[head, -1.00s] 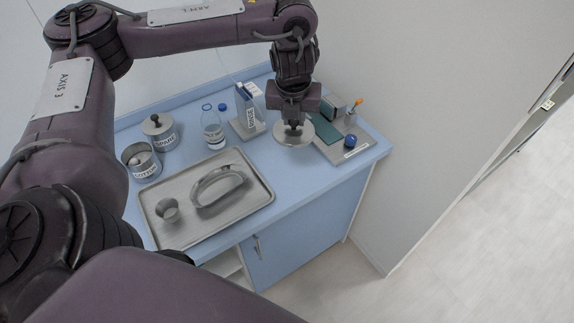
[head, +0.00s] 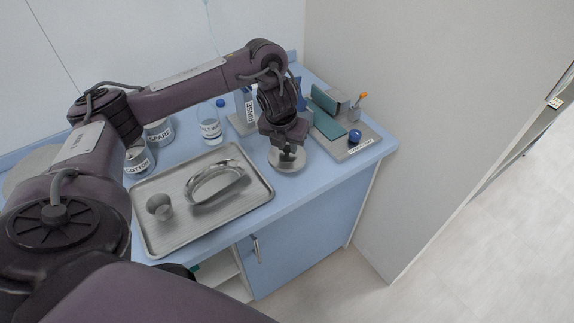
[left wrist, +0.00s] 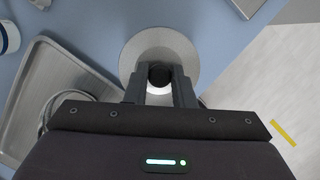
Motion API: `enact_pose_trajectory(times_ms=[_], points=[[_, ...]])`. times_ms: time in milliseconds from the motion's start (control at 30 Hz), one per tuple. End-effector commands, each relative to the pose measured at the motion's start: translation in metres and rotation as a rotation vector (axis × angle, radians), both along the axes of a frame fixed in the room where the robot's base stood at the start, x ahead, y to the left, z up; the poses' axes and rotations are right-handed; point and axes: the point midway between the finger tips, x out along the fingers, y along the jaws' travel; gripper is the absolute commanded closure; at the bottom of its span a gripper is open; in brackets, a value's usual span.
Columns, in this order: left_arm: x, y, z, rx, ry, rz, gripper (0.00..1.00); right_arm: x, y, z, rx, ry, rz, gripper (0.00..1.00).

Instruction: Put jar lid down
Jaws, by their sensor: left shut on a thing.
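The jar lid (head: 290,165) is a round steel disc with a dark knob. My left gripper (head: 287,150) is shut on the knob from above, and the lid lies flat over the blue counter (head: 318,172), right of the tray. The left wrist view shows the lid (left wrist: 190,50) below the fingers (left wrist: 158,88). I cannot tell whether it touches the counter. The cotton jar (head: 138,162) stands at the back left, with my left arm covering its top. My right gripper is not in view.
A steel tray (head: 232,207) left of the lid holds a kidney dish (head: 205,178) and a small cup (head: 160,207). Behind are a labelled bottle (head: 211,130) and another jar (head: 160,133). Bare counter lies around the lid toward the front edge.

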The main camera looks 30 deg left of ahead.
Motion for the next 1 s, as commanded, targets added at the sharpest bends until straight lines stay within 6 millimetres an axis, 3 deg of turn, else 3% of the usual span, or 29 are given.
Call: enact_pose_trajectory(times_ms=[33, 167, 400, 833, 867, 1000], points=[[0.000, -0.001, -0.011, -0.001, 0.001, 0.000, 1.00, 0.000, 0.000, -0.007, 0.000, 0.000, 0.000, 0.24], [0.000, 0.000, -0.017, -0.001, -0.001, 0.000, 1.00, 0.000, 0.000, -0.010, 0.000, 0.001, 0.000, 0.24], [0.000, 0.000, -0.050, -0.001, 0.001, 0.000, 1.00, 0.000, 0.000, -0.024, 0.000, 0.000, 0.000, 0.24], [0.000, 0.000, -0.056, 0.000, -0.001, 0.000, 1.00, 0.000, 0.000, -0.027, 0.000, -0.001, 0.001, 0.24], [0.000, 0.000, -0.056, 0.000, -0.001, 0.000, 0.76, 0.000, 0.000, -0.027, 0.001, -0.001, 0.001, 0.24], [0.000, 0.000, -0.055, 0.000, -0.001, 0.000, 0.58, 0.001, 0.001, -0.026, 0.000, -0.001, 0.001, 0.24]])
